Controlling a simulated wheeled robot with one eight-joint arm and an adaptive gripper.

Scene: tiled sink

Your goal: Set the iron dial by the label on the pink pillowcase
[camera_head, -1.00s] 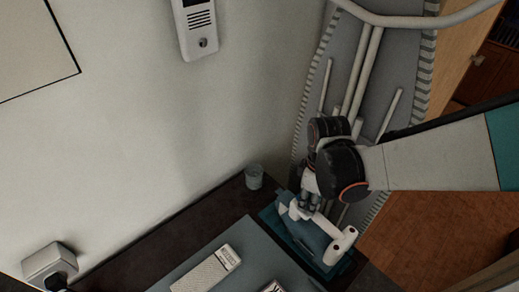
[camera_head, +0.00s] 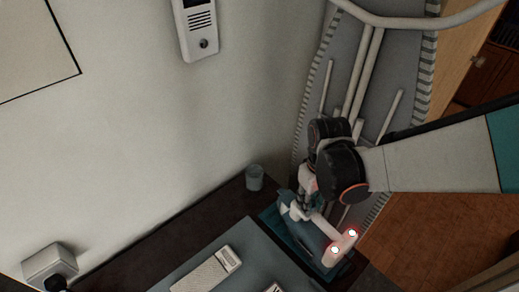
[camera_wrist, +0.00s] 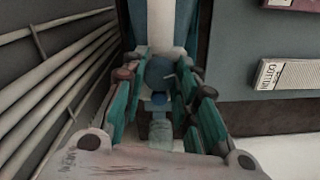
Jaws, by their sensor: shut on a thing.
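The iron (camera_head: 313,238), with a blue-teal body and white parts, rests on a teal mat (camera_head: 271,218) at the counter's right end. Two small lights glow red-white on its white end. My gripper (camera_head: 306,203) is over the iron. In the wrist view my gripper (camera_wrist: 160,108) has its green-padded fingers closed around the blue dial (camera_wrist: 160,73), which bears a pale line. The fingers partly hide the dial, and I cannot read its setting. A pale label (camera_wrist: 285,75) appears to read "COTTON". No pink pillowcase can be made out clearly.
A grey panel (camera_head: 250,245) lies on the dark counter with a pale label card (camera_head: 206,273) on it. A small cup (camera_head: 254,177) stands near the wall. A folded ironing board (camera_head: 335,60) stands behind my arm. A plug socket (camera_head: 48,265) is at lower left.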

